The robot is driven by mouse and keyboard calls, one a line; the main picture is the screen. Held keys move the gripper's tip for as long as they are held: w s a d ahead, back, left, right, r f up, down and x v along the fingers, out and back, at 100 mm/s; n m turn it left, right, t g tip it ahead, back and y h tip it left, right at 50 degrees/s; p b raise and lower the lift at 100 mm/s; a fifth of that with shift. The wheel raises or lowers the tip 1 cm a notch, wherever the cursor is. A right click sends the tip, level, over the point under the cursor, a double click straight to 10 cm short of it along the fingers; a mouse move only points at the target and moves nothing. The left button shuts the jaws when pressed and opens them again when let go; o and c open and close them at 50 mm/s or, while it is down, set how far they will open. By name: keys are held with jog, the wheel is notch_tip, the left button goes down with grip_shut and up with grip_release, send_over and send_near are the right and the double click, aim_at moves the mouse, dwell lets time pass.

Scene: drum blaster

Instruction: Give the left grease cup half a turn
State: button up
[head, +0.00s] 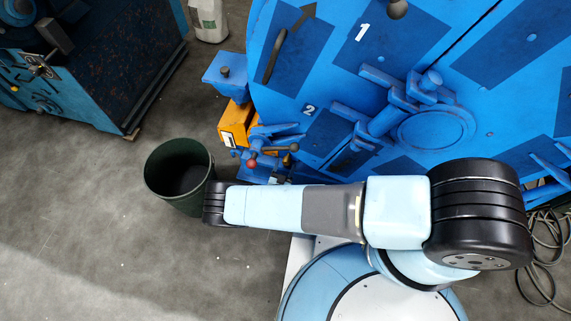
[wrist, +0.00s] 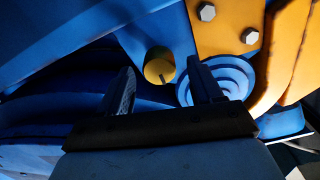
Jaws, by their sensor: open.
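A small round brass-yellow cap (wrist: 158,68) with a dark notch or pointer shows in the wrist view. It looks like a grease cup, but I cannot tell whether it is the left one. My gripper (wrist: 164,73) is open, one finger on each side of the cap in the picture. The gap between the fingers looks empty. The right finger covers part of a blue stepped disc (wrist: 234,74) beside the cap. I cannot tell how far the fingertips are from the cap. In the head view my gripper and the cap are hidden or out of sight.
An orange plate with bolts (wrist: 226,20) and orange curved parts (wrist: 286,60) are close on the right. In the head view the blue machine (head: 330,85) fills the right side. A dark green bin (head: 180,170) stands by my arm. Bare floor lies at lower left.

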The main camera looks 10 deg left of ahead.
jog(key=shift+w+d, duration=0.1)
jog(key=shift+w, duration=0.7)
jog(key=c, duration=1)
jog(key=shift+m, duration=0.3)
